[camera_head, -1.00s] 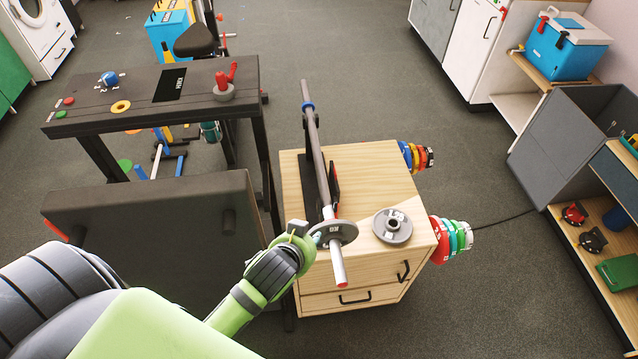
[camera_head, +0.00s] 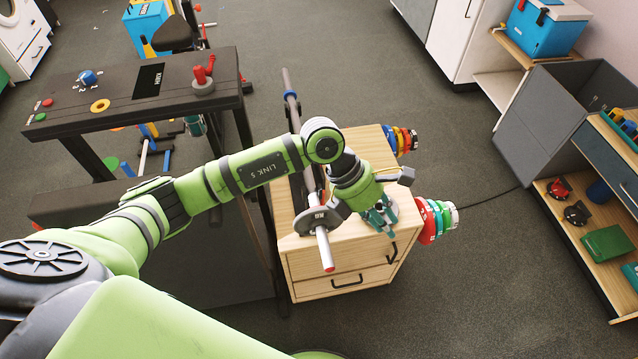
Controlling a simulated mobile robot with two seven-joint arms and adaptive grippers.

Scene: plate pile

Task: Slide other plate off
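A barbell (camera_head: 323,247) lies along the wooden cabinet's top (camera_head: 285,200), its near end sticking out past the front edge. One dark grey plate (camera_head: 314,220) is around the bar near that end. My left arm reaches across the bar, and my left gripper (camera_head: 381,218) points down over the right part of the cabinet top, right of the bar plate. Its fingers show teal parts, but their gap is unclear. The loose grey plate seen there earlier is hidden behind the gripper. My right gripper is not in view.
Coloured plates hang on the cabinet's right side, a red, green and white group (camera_head: 431,222) near the gripper and another group (camera_head: 400,139) farther back. A black bench (camera_head: 130,92) stands at left. Shelves (camera_head: 585,245) stand at right, with open floor between.

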